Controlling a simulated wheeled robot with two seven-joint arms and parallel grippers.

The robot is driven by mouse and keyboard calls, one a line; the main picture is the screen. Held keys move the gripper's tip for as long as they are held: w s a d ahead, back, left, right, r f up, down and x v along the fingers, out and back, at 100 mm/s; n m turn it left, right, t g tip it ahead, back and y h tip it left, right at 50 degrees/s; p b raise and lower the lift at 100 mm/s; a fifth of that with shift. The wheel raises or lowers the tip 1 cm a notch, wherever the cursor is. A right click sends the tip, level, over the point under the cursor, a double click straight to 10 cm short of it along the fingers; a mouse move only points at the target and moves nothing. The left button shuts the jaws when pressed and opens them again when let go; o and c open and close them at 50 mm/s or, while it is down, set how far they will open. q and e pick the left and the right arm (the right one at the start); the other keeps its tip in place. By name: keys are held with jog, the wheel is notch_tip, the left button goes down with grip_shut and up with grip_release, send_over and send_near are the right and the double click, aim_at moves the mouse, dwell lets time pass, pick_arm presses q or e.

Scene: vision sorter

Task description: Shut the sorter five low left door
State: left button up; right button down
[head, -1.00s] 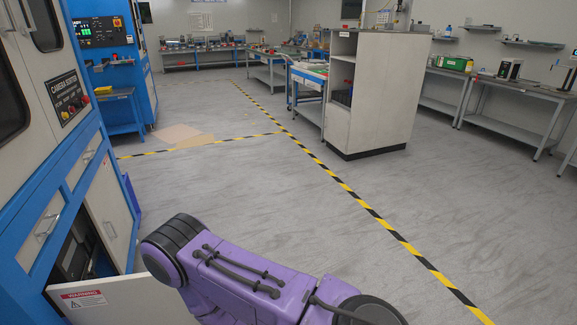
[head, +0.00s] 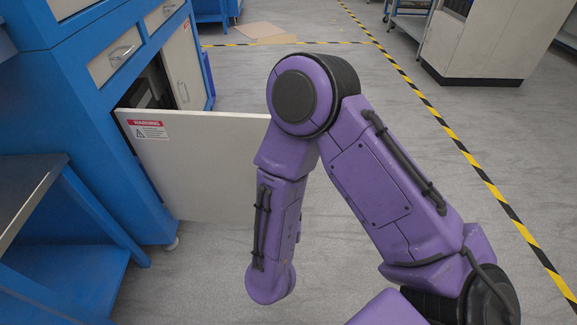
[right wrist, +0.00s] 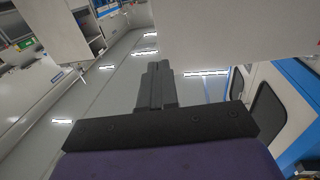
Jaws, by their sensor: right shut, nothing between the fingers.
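The low left door (head: 210,165) of the blue and white sorter (head: 75,75) stands open in the head view. It is a white panel with a red warning label, swung far out from the dark opening (head: 152,85). My right arm is in front of the door's free end and hides part of it. My right gripper (right wrist: 156,88) shows in the right wrist view with its fingers together and nothing between them. A pale flat panel, likely the door, fills the top right of that view. I cannot tell whether the fingers touch it. My left gripper is not in view.
A closed door (head: 184,70) with a handle is beyond the opening, and drawers (head: 116,57) are above it. A blue bench with a metal top (head: 25,190) stands at the left. The grey floor right of my arm is clear up to the yellow-black line (head: 465,165).

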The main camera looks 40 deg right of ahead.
jog(key=b+x, duration=0.1)
jog(key=x, duration=1.1)
jog(key=shift+w+d, duration=0.2)
jog(key=shift+d, duration=0.15)
